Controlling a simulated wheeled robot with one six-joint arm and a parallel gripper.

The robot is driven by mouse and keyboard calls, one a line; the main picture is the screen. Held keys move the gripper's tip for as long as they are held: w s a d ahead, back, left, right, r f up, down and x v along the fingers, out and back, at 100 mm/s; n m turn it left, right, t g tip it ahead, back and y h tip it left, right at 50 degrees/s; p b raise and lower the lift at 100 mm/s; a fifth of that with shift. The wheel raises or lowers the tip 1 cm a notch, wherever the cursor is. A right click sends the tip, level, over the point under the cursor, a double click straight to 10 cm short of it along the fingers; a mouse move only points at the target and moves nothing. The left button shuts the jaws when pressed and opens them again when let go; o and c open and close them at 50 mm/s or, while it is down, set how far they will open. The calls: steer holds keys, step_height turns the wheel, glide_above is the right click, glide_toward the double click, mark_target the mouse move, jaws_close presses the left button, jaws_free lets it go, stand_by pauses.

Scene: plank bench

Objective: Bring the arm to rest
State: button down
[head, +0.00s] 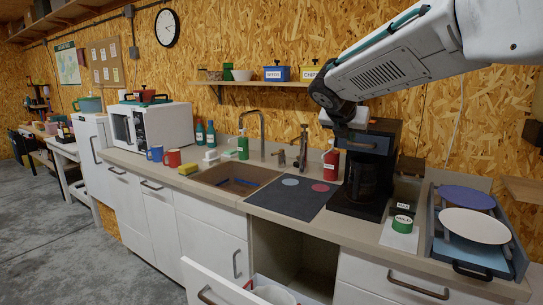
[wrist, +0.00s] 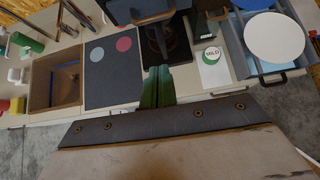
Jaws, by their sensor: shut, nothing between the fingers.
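My arm (head: 390,70) reaches in from the upper right of the head view, raised above the counter. My gripper (head: 343,125) hangs at its end, in front of the upper part of the black coffee maker (head: 362,190). In the wrist view my gripper (wrist: 165,80) shows as two fingers close together with nothing between them. Whether the gripper touches the coffee maker cannot be told.
The counter holds a dark mat (head: 290,197) with two discs, a sink (head: 235,180), a tap (head: 262,125), a red bottle (head: 330,163) and a blue tray (head: 470,262) with plates. A drawer (head: 215,285) stands open below. A shelf (head: 260,83) is behind.

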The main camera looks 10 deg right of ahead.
steer(key=s+a+f+m+g+y, duration=0.2)
steer(key=s+f+m, duration=0.3)
steer(key=s+m, duration=0.4)
steer(key=s+a+f+m+g+y, duration=0.2)
steer(key=s+f+m, duration=0.3)
steer(key=s, duration=1.2)
steer(key=s+a+f+m+g+y, duration=0.2)
steer(key=s+f+m, duration=0.3)
steer(key=s+m, duration=0.8)
steer(key=shift+a+y, duration=0.4)
steer(key=shift+a, duration=0.45)
steer(key=shift+d, duration=0.1)
